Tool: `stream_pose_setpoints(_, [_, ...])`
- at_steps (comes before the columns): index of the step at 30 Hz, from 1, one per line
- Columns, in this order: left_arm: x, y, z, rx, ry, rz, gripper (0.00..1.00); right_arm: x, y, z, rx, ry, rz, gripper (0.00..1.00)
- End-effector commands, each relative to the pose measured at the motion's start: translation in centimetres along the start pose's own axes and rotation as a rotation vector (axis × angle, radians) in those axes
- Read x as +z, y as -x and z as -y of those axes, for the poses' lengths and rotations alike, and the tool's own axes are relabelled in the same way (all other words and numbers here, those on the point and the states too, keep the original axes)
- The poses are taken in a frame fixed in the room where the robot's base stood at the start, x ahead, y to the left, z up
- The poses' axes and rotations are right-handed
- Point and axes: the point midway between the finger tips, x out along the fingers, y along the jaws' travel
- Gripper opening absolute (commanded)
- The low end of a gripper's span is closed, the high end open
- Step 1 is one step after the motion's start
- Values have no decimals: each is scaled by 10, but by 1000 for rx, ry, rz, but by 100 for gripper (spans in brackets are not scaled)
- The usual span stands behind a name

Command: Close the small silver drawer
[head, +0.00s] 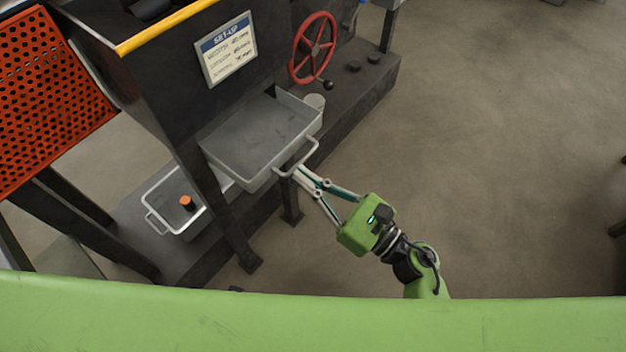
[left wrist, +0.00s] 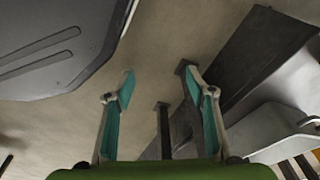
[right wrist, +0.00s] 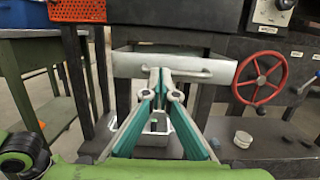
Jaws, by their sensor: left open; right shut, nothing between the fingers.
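The small silver drawer (head: 262,137) stands pulled out of the dark furnace body in the head view, with a bar handle (head: 299,158) on its front. In the right wrist view the drawer front (right wrist: 196,67) spans the upper middle, straight ahead. My right gripper (head: 296,172) is shut and empty, its fingertips at or very near the drawer front by the handle; whether they touch I cannot tell. It also shows in the right wrist view (right wrist: 160,75). My left gripper (left wrist: 157,82) is open and empty in the left wrist view, away from the drawer front.
A lower grey tray (head: 150,216) with an orange-topped piece (head: 187,203) sits below the drawer. A red handwheel (head: 312,48) is to the right, above a dark ledge. An orange perforated panel (head: 45,90) stands at the left.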

Motion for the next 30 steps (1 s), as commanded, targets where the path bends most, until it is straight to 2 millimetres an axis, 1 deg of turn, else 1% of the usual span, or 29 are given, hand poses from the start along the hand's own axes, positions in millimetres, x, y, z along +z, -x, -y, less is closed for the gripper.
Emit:
stream_pose_setpoints(1, [-9, 7, 0, 0, 2, -16, 50, -2, -9, 0, 2, 2, 3, 0])
stream_pose_setpoints(5, [-20, 20, 1, -1, 4, -26, 50, -8, -39, 1, 3, 3, 5, 0])
stream_pose_setpoints(9, [-33, 37, 2, -3, 6, -38, 50, -14, -72, 1, 4, 4, 4, 0])
stream_pose_setpoints(15, [-48, 64, 4, -5, 8, -53, 50, -21, -110, 2, 2, 4, 3, 0])
stream_pose_setpoints(18, [-52, 74, 4, -6, 9, -59, 50, -23, -122, 2, 1, 2, 2, 0])
stream_pose_setpoints(21, [-55, 82, 5, -7, 10, -62, 50, -24, -131, 2, 1, 1, 2, 0])
stream_pose_setpoints(25, [-56, 87, 5, -7, 10, -62, 50, -25, -137, 2, 0, 0, 1, 0])
stream_pose_setpoints(30, [-57, 89, 5, -7, 10, -63, 50, -24, -138, 2, 0, 1, 2, 0])
